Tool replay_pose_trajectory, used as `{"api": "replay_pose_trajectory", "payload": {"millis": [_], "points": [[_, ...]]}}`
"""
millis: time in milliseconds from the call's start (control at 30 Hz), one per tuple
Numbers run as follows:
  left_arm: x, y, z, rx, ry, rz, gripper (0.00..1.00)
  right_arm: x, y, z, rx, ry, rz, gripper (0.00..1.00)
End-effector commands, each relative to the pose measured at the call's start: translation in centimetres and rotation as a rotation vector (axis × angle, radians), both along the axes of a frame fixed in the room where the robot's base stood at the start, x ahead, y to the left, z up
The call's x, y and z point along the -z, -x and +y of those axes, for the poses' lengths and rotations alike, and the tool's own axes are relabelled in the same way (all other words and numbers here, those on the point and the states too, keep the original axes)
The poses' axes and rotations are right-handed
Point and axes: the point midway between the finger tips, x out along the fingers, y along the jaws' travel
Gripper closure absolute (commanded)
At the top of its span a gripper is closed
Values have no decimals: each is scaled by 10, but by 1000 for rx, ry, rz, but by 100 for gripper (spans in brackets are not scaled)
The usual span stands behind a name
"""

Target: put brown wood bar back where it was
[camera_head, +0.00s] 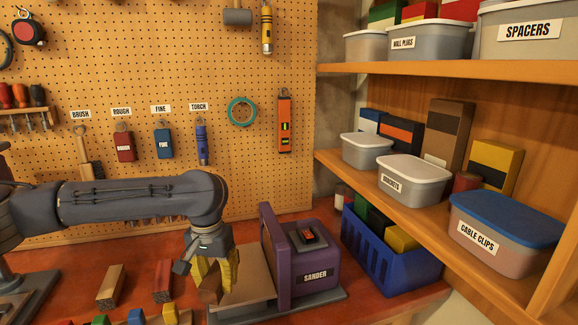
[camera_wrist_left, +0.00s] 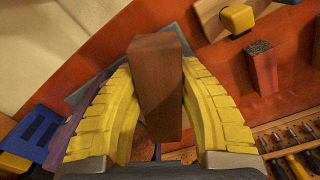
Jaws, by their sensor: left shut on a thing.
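My left gripper (camera_head: 214,280) has yellow fingers and points down at the left side of the purple sander (camera_head: 318,258), by its tan plate (camera_head: 252,270). In the left wrist view the gripper (camera_wrist_left: 160,110) is shut on the brown wood bar (camera_wrist_left: 158,75), which sits between both fingers. In the head view the bar is mostly hidden by the fingers, and I cannot tell whether it touches anything. My right gripper is not in view.
A light wood bar (camera_head: 111,286) and a red bar (camera_head: 163,281) lie on the red bench left of my gripper. Several coloured blocks (camera_head: 135,316) are at the front edge. A blue crate (camera_head: 392,262) stands right of the sander, beside the shelves.

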Motion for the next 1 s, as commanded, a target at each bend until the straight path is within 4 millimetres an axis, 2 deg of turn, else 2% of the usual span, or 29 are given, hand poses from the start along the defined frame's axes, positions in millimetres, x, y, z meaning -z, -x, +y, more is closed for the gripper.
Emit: {"api": "replay_pose_trajectory", "payload": {"millis": [167, 300, 400, 567, 667, 767, 867, 1000], "points": [[13, 30, 12, -150, -1, 8, 100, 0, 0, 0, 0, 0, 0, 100], [21, 51, 23, -175, -5, 16, 100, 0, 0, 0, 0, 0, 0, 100], [24, 58, 30, -170, -12, 21, 100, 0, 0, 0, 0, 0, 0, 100], [27, 60, 35, -178, -13, 24, 100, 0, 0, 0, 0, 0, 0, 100], [24, 50, 33, -196, -12, 21, 100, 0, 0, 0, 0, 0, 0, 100], [18, 31, 34, -242, -11, 21, 100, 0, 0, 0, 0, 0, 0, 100], [11, 7, 40, -273, -11, 21, 100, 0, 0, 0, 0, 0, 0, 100], [-2, -32, 57, -182, -11, 22, 100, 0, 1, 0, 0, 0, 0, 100]]}}
